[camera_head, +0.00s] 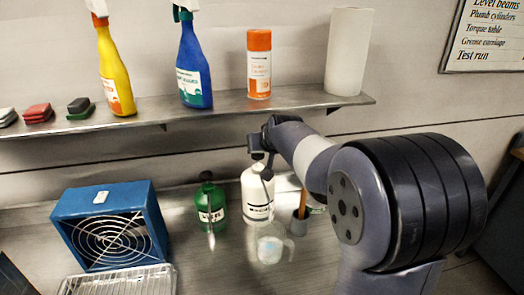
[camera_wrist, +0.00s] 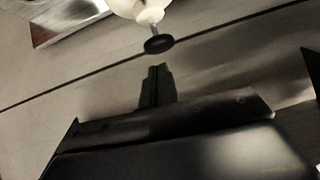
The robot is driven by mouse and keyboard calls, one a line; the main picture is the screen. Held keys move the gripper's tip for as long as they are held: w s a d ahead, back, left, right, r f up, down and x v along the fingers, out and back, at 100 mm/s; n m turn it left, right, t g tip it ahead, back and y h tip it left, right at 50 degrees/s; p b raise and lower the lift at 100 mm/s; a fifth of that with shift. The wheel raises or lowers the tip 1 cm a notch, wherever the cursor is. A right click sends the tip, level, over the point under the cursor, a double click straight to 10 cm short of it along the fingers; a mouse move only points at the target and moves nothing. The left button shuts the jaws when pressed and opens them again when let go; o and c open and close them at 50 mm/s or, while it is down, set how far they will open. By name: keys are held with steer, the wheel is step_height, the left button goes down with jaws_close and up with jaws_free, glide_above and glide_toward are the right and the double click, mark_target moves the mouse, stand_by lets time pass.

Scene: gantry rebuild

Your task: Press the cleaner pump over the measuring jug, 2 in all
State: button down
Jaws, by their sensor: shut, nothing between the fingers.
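The cleaner bottle (camera_head: 256,196) is white with a dark label and stands upright on the steel counter. Its pump top is partly hidden by my gripper in the head view. In the wrist view the black pump head (camera_wrist: 158,44) sits on a pale stem, with the white bottle body (camera_wrist: 132,7) behind it. A clear measuring jug (camera_head: 270,246) stands just in front of the bottle. My gripper (camera_head: 266,172) is at the pump top, and its fingers (camera_wrist: 157,72) are shut and empty close to the pump head.
A green bottle (camera_head: 210,205) stands left of the cleaner, and a grey cup (camera_head: 299,222) with a stick stands right. A blue fan box (camera_head: 110,222) and wire rack (camera_head: 118,281) are at left. The shelf (camera_head: 215,106) above holds spray bottles, a can and a paper roll.

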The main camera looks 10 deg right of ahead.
steer(key=b+v, duration=0.1)
steer(key=v, duration=0.8)
steer(key=shift+b, duration=0.3)
stand_by(2.0)
step_height(320, 180, up, 3)
steer(key=shift+a+f+b, duration=0.1)
steer(key=shift+b, duration=0.7)
steer(key=shift+w, duration=0.15)
